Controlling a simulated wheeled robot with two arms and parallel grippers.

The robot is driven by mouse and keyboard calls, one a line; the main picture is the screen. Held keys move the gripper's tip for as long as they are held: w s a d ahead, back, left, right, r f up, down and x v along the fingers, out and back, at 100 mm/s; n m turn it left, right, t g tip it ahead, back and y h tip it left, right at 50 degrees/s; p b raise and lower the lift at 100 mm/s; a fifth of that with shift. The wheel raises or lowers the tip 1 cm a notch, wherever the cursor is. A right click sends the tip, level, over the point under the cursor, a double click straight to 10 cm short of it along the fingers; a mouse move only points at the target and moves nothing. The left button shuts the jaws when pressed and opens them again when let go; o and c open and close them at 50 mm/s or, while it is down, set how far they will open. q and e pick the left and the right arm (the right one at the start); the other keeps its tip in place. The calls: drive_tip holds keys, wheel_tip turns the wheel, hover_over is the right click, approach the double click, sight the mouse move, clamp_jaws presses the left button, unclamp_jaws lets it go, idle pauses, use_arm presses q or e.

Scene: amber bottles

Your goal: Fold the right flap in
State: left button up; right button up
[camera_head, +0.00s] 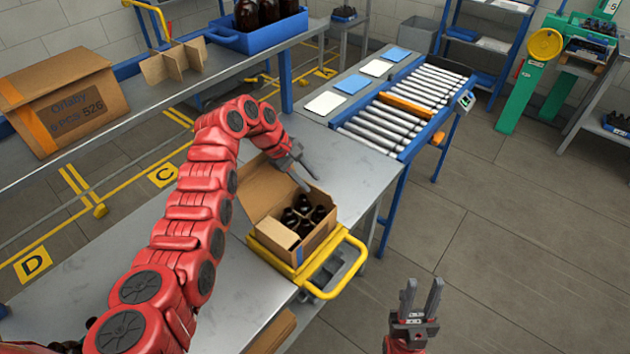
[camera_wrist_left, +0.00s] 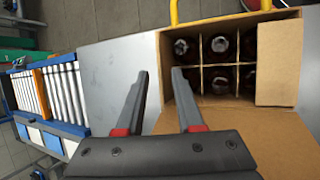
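The open cardboard box (camera_head: 322,232) holds several dark amber bottles (camera_head: 303,214) between dividers. One short flap (camera_head: 279,236) lies inward over the near end; it also shows at the right in the left wrist view (camera_wrist_left: 279,64). A long flap (camera_head: 262,187) stands outward on the left side; it spreads below the bottles in the left wrist view (camera_wrist_left: 262,135). My left gripper (camera_head: 309,183) is open and empty at the box's far end. In the left wrist view its fingers (camera_wrist_left: 160,72) are beside that end, partly hiding it. My right gripper (camera_head: 421,288) is open, empty and away from the box.
The box sits in a yellow-handled holder (camera_head: 352,242) at the grey bench's edge. A roller conveyor (camera_head: 408,105) and flat white and blue pads (camera_head: 352,84) are beyond. A closed carton (camera_head: 62,100), cardboard divider (camera_head: 172,64) and blue bottle crate (camera_head: 262,38) occupy the left shelf.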

sight(314, 186)
use_arm(q)
drive_tip(key=shift+p+x, duration=0.3)
drive_tip(key=shift+x, duration=1.7)
clamp_jaws()
